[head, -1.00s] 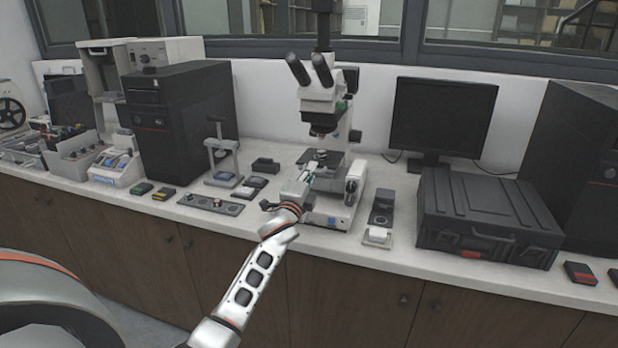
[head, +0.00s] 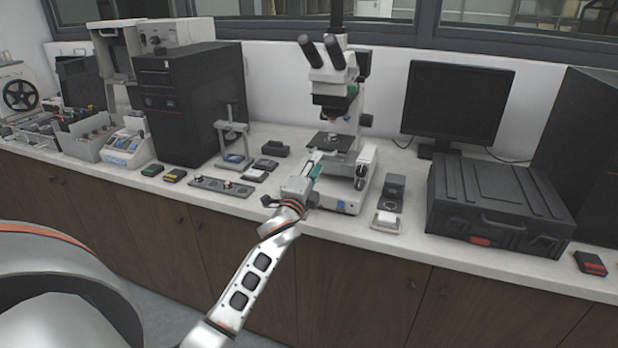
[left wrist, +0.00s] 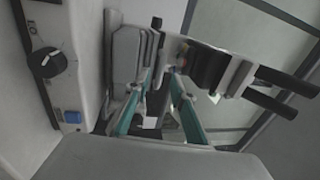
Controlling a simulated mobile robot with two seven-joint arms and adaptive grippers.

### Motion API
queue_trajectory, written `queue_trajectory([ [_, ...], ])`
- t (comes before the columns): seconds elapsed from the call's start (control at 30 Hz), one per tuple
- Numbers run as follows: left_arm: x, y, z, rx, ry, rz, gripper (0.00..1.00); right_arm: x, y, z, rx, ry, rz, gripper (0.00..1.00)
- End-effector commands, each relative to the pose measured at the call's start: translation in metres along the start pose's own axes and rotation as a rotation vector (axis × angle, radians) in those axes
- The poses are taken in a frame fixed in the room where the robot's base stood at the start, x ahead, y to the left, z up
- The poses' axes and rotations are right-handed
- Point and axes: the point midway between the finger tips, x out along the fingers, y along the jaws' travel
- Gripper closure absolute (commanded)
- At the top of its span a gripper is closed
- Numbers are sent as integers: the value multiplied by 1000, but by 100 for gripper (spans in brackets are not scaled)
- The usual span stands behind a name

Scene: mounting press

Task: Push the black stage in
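The black stage (head: 330,141) is a flat plate on the white microscope (head: 350,185), below its dark objective head, with a small light item on top. My left gripper (head: 313,168) is in front of and below the stage, over the front of the microscope base. In the left wrist view its two teal-padded fingers (left wrist: 163,82) stand apart with a gap between their tips. A dark part (left wrist: 157,101), which seems to be the stage, shows through that gap; I cannot tell whether it is touched. My right gripper is not in view.
A small press (head: 232,146) stands to the left, with a strip of controls (head: 222,186) before it. A small black-and-white device (head: 390,204) is close on the right, then a black case (head: 497,210). The microscope's eyepieces (left wrist: 272,95) overhang the bench.

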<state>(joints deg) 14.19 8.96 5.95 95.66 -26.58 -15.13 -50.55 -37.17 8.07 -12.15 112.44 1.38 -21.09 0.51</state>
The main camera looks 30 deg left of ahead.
Motion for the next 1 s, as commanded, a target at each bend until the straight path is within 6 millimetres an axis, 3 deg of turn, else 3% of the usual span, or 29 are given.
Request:
queue_trajectory([
  [0.2, -44, 0, 0, -1, 0, 1, 76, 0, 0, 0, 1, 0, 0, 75],
  [0.4, -64, 0, 0, -1, 0, 0, 76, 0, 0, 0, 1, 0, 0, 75],
  [1.0, -69, -1, 0, -1, 0, -1, 76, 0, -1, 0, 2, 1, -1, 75],
])
